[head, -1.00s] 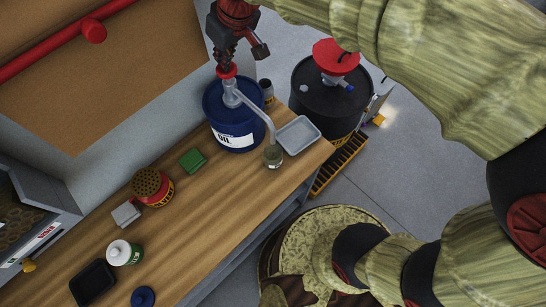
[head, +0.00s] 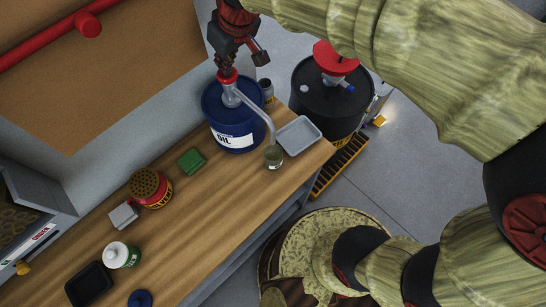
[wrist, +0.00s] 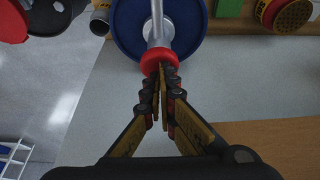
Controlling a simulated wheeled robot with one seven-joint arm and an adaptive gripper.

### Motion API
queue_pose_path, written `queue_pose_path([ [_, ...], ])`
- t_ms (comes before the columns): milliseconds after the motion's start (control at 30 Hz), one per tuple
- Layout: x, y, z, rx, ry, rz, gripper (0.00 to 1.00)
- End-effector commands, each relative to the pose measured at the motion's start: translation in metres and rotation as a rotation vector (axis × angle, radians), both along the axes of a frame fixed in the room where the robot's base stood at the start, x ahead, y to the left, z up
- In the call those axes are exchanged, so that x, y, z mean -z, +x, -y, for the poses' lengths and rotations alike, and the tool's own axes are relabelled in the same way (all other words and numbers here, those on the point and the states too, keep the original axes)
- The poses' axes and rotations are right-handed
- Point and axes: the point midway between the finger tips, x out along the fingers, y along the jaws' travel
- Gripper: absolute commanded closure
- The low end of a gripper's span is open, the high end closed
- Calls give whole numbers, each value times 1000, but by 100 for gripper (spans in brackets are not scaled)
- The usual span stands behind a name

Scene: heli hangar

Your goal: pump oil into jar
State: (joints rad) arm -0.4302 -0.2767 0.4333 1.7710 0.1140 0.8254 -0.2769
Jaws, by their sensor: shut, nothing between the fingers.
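A blue oil drum (head: 232,120) labelled OIL stands on the wooden bench with a grey pump, a red knob (head: 227,76) on top and a spout (head: 259,112) curving down to the right. A small glass jar (head: 273,157) stands under the spout's end; its contents are too small to tell. My gripper (head: 226,66) is above the pump with its fingertips at the red knob. In the wrist view, the closed fingers (wrist: 160,79) meet at the edge of the red knob (wrist: 158,62), with nothing between them. The drum lid (wrist: 190,25) shows behind the knob.
A grey tray (head: 299,135) lies right of the jar near the bench corner. A black drum (head: 330,105) stands on the floor beyond. A green block (head: 191,160), a red tin (head: 151,188), a white-capped bottle (head: 122,255) and a black tray (head: 89,284) stand on the bench's left.

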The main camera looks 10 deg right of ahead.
Motion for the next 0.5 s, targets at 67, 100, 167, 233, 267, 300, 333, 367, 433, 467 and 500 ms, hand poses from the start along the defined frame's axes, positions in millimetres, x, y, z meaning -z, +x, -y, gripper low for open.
queue_pose_path([
  [67, 0, -1, 1, 0, -2, -3, 100],
  [100, -1, -1, 0, 0, -2, -3, 100],
  [167, -4, -1, 0, 0, -2, -3, 100],
  [233, -8, -1, 0, 0, -2, -3, 100],
  [267, -10, -1, 0, 0, -2, -2, 100],
  [300, -13, 0, 0, 0, -2, -2, 100],
  [333, -14, 0, 0, 0, -2, -2, 100],
  [367, -16, 0, 0, 0, -2, -2, 100],
  [433, -20, 0, 0, 0, -2, -2, 100],
  [467, -22, 0, 0, 0, -1, -2, 100],
  [500, -24, 0, 0, 0, -1, -2, 100],
])
